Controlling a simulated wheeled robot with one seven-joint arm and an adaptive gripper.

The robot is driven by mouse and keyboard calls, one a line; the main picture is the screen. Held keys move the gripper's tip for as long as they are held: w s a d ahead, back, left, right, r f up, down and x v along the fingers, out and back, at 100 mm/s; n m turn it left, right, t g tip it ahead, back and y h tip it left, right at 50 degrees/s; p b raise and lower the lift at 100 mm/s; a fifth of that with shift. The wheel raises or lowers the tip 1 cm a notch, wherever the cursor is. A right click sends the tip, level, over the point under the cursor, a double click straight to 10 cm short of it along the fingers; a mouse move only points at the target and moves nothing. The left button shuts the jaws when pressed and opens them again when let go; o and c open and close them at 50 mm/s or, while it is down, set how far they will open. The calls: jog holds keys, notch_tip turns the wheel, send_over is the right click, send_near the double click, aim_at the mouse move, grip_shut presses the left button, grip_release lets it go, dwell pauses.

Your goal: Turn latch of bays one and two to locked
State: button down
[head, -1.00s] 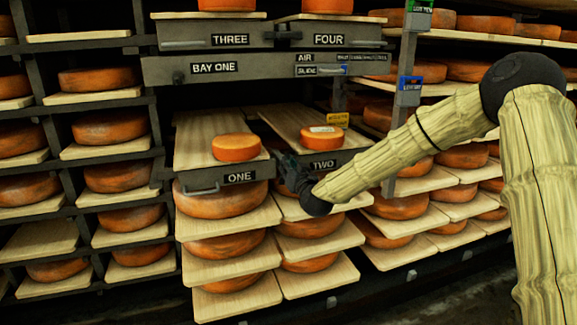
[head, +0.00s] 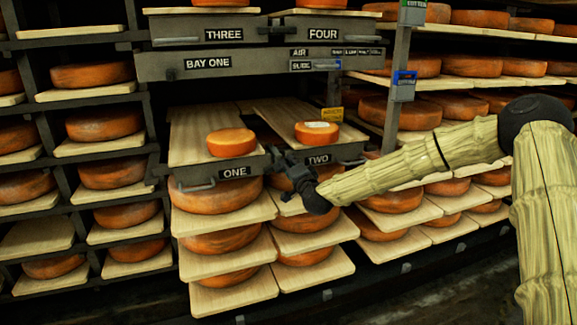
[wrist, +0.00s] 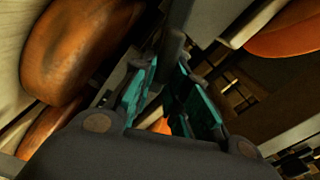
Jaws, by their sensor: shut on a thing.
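The tray front labelled ONE (head: 238,172) has a bar handle (head: 196,187) at its lower left. The tray front labelled TWO (head: 335,156) is beside it on the right. My gripper (head: 281,163) is at the left part of the TWO front, near the gap between the two fronts. In the wrist view, the teal-padded fingers of my gripper (wrist: 168,80) are close together around a dark grey part (wrist: 172,42). My gripper hides most of this part in the head view, so I cannot tell its exact shape or the latch position.
An orange cheese (head: 231,142) sits on board one and a labelled cheese (head: 317,132) on board two. Above is the BAY ONE panel (head: 260,65) with a small knob (head: 188,76). A grey post (head: 401,110) stands to the right. Shelves of cheese wheels surround the bays.

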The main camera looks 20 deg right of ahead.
jog(key=shift+d+f+m+b, duration=0.1)
jog(key=shift+f+m+b, duration=0.25)
jog(key=shift+m, duration=0.8)
jog(key=shift+d+f+m+b, duration=0.1)
jog(key=shift+f+m+b, duration=0.2)
jog(key=shift+m, duration=0.85)
jog(key=c, duration=1.4)
grip_release()
jog(key=shift+r, duration=0.1)
jog(key=s, duration=1.2)
jog(key=shift+d, duration=0.15)
